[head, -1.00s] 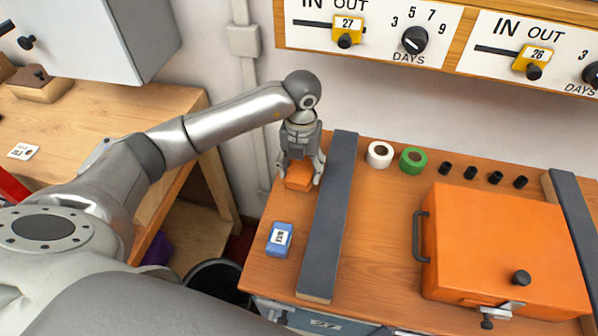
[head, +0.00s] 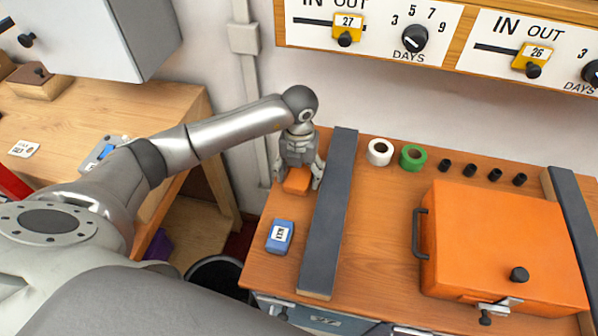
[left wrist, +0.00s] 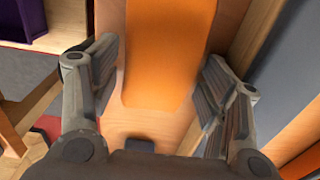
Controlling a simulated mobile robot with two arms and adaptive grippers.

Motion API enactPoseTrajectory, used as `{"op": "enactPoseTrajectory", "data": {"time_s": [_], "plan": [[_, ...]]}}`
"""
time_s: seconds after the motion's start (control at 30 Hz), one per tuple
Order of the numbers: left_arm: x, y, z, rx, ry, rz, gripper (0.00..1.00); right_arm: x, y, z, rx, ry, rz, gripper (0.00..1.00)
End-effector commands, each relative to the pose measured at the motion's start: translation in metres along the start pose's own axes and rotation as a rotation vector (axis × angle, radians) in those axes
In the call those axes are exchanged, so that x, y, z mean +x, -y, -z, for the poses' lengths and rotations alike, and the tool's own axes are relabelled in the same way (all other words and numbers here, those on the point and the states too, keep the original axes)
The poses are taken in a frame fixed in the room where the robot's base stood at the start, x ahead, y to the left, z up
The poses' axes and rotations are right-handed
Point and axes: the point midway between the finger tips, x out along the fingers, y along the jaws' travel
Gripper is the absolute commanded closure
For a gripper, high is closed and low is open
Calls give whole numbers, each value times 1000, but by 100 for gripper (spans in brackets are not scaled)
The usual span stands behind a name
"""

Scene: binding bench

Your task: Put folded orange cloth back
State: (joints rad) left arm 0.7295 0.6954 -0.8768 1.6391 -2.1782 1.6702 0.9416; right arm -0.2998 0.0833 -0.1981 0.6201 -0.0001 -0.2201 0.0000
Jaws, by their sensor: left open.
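The folded orange cloth (head: 297,181) lies on the bench at its back left, left of a long dark bar. My left gripper (head: 298,178) is above it, pointing down, with its fingers on either side of the cloth. In the left wrist view the orange cloth (left wrist: 168,55) lies between the two spread fingers of the left gripper (left wrist: 160,95), with gaps visible on both sides. The fingers do not appear to touch it. My right gripper is not in view.
A dark bar (head: 330,215) stands close right of the left gripper. A blue labelled block (head: 280,236) lies in front of the cloth. White (head: 379,152) and green (head: 413,158) tape rolls and an orange case (head: 505,245) are farther right.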

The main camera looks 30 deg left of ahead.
Motion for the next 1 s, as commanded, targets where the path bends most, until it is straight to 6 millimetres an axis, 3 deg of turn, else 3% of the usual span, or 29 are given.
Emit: {"op": "enactPoseTrajectory", "data": {"time_s": [0.23, 0.7, 1.0], "plan": [[-10, 0, -1, 0, 3, 1, 31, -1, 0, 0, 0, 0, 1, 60], [-103, 0, -1, 0, 4, 1, 31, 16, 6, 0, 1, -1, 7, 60], [-123, 0, 0, 0, 0, 0, 31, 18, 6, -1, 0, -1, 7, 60]]}}
